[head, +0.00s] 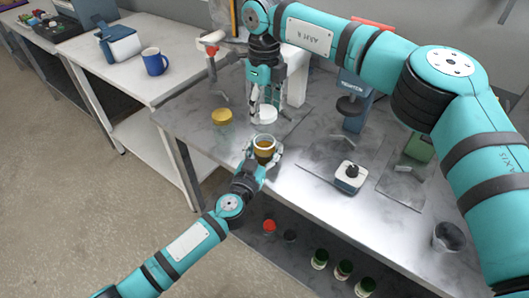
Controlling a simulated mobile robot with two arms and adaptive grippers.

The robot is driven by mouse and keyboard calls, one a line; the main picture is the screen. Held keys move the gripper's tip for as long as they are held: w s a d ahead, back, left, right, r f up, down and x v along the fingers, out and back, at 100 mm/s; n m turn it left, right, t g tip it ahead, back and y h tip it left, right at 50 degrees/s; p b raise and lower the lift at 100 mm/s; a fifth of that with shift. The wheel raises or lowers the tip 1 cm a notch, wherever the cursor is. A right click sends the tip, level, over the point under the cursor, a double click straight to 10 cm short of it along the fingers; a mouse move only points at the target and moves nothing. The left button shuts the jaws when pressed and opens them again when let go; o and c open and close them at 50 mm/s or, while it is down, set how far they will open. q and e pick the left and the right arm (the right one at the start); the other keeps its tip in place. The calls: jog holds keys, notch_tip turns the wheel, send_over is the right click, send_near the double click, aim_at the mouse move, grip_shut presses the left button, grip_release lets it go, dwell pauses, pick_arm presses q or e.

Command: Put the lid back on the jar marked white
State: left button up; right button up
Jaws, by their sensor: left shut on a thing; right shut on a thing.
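My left gripper (265,158) is shut on an open jar (264,147) near the front edge of the grey bench. The jar has a pale rim and amber-brown contents. No marking on it is readable. My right gripper (265,103) comes down from above, just behind that jar. It is shut, and a round white lid (267,115) shows at its fingertips, apart from the open jar. I cannot see clearly how the fingers grip the lid. A clear jar with a yellow lid (222,116) stands to the left, apart from both grippers.
A small blue-grey device (350,176) and a dark cup (447,236) stand to the right on the grey bench (310,205). A blue-grey stand (354,100) is behind. A blue mug (154,61) is on the white table. Several small jars sit on the lower shelf.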

aim_at(264, 123)
pick_arm(q)
jog(key=c, duration=0.9)
pick_arm(e)
jog(key=shift+f, duration=2.45)
jog(key=shift+f, duration=0.9)
pick_arm(q)
grip_shut()
pick_arm(e)
jog(key=shift+f, duration=0.6)
